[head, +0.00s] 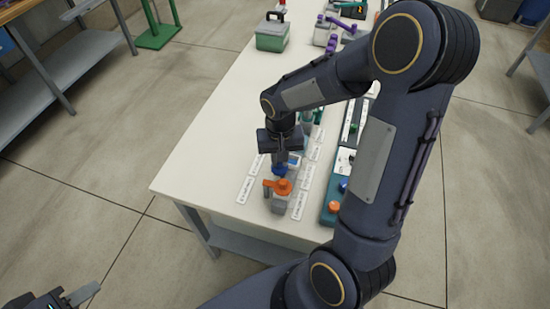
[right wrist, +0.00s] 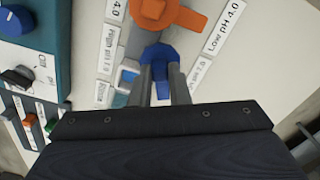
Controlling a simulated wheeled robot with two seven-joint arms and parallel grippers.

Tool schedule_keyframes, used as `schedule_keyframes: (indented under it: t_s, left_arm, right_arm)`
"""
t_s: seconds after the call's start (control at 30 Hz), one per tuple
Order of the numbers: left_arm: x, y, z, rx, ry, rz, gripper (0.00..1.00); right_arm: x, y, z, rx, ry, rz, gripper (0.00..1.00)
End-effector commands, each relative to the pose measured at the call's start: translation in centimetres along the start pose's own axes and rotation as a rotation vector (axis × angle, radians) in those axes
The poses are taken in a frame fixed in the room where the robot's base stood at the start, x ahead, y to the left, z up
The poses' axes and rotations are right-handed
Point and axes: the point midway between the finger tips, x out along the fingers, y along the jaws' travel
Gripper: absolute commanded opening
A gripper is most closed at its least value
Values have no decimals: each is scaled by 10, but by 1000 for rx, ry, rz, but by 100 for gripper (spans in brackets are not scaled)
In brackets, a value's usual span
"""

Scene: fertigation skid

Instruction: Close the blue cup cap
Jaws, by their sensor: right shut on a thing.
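The blue cup cap (head: 279,170) is on the table near its front end, just behind the orange cap. In the right wrist view the blue cap (right wrist: 159,54) sits between the two fingers of my right gripper (right wrist: 162,78), which is shut on it. In the head view my right gripper (head: 280,155) points down over the cap and partly hides it. The cup below the blue cap is mostly hidden. My left gripper (head: 68,298) is at the bottom left, away from the table; its fingers are only partly in view.
An orange cap (head: 282,186) on a grey cup stands right in front of the blue one. Printed labels (head: 249,180) lie around the cups. A teal panel with knobs (head: 330,210) is to the right. A green-grey box (head: 272,33) stands farther back. The table's left side is clear.

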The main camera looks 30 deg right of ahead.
Motion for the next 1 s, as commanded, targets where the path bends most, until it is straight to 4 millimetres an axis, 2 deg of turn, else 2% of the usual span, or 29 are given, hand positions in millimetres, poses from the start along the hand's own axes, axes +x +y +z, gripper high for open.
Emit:
schedule_keyframes:
  t_s: [0.57, 1.0]
  left_arm:
    - [3, -1, 2, 0, 0, 0, 38]
    - [0, 0, 0, 0, 0, 0, 38]
  right_arm:
    - [-1, 15, -4, -548, 1, 0, 0]
    - [-1, 27, -16, -930, 1, 1, 0]
